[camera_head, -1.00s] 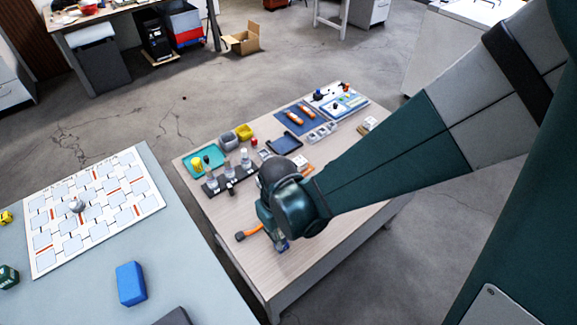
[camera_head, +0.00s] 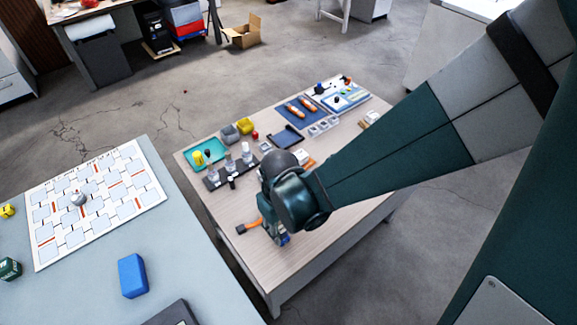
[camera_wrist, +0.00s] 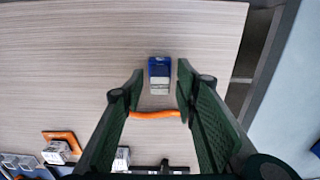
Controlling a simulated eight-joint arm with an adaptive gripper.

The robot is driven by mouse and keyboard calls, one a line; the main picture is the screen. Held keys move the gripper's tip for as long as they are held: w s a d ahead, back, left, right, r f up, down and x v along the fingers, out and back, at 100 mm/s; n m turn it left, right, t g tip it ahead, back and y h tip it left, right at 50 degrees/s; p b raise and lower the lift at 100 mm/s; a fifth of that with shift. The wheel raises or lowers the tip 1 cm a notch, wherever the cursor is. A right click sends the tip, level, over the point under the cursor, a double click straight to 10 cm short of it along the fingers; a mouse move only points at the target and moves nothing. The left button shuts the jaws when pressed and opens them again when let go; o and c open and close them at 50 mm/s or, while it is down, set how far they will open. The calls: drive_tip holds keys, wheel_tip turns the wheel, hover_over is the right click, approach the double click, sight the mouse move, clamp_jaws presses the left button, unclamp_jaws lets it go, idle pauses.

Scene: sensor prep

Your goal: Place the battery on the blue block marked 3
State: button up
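A small blue block-shaped item with a pale grey end (camera_wrist: 159,70) lies on the wooden table. In the head view it is partly hidden below my gripper (camera_head: 283,240). I cannot tell whether it is the battery. My gripper (camera_wrist: 160,84) is open, with one finger on each side of the item's pale end, and gaps show on both sides. An orange strip (camera_wrist: 155,115) crosses between the fingers. A plain blue block (camera_head: 132,276) lies on the grey table at the left; no mark 3 is readable on it.
The wooden table (camera_head: 330,250) holds a teal tray (camera_head: 214,147), a dark rack with clear bottles (camera_head: 248,156), a dark blue mat (camera_head: 316,117) and several small parts. The grey table (camera_head: 85,290) holds a white patterned board (camera_head: 150,188). The wooden table's front part is mostly clear.

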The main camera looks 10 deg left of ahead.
sight(282, 228)
wheel_tip(282, 228, up, 12)
drive_tip(key=p, duration=0.2)
drive_tip(key=shift+p, duration=0.4)
idle(1.0)
drive_tip(key=d+r+m+t, duration=0.2)
drive_tip(key=d+r, duration=0.3)
drive_tip(key=d, duration=0.5)
drive_tip(key=w+d+r+m+t, duration=0.1)
drive_tip(key=d+r+m, duration=0.3)
drive_tip(key=d, duration=0.5)
drive_tip(key=d+r+m+t, duration=0.3)
drive_tip(key=d+r+t, duration=0.1)
drive_tip(key=d+r, duration=0.4)
drive_tip(key=d, duration=0.2)
drive_tip(key=shift+w+d+r, duration=0.2)
drive_tip(key=shift+d, duration=0.15)
